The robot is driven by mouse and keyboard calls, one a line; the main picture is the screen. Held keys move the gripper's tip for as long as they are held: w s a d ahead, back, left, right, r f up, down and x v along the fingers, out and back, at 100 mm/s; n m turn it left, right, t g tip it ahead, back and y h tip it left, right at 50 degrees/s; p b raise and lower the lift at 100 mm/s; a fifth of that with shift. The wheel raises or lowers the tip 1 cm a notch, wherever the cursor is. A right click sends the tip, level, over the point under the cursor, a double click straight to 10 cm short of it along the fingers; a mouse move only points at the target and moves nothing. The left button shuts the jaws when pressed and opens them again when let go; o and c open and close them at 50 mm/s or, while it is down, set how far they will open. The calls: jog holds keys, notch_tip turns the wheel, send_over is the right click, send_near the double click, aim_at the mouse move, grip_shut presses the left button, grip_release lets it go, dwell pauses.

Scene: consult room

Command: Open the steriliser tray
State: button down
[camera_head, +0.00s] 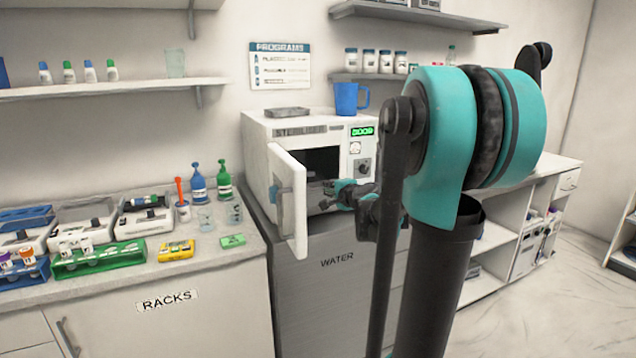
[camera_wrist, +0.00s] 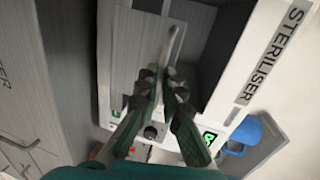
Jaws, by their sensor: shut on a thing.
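The white steriliser (camera_head: 307,129) stands on a grey cabinet, with its door (camera_head: 285,200) swung open to the left. The steriliser tray (camera_head: 316,190) shows as a grey piece low in the dark opening. In the wrist view the tray (camera_wrist: 138,50) is a flat grey panel with a light bar handle (camera_wrist: 176,36). My gripper (camera_head: 338,186) is at the mouth of the steriliser. In the wrist view my gripper (camera_wrist: 162,72) has its dark fingers closed on the bar handle. My arm hides part of the right side in the head view.
The open door stands close to the left of my gripper. A blue mug (camera_head: 347,98) and a grey flat tray (camera_head: 287,112) sit on top of the steriliser. The left counter (camera_head: 215,262) holds bottles, beakers and racks. Open floor (camera_head: 570,290) lies at the right.

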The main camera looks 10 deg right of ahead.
jog(key=f+v, duration=0.2)
jog(key=v, duration=0.8)
jog(key=shift+s, duration=0.3)
jog(key=c, duration=1.7)
grip_release()
jog(key=shift+d, duration=0.1)
jog(key=v, duration=1.2)
jog(key=shift+f, duration=0.1)
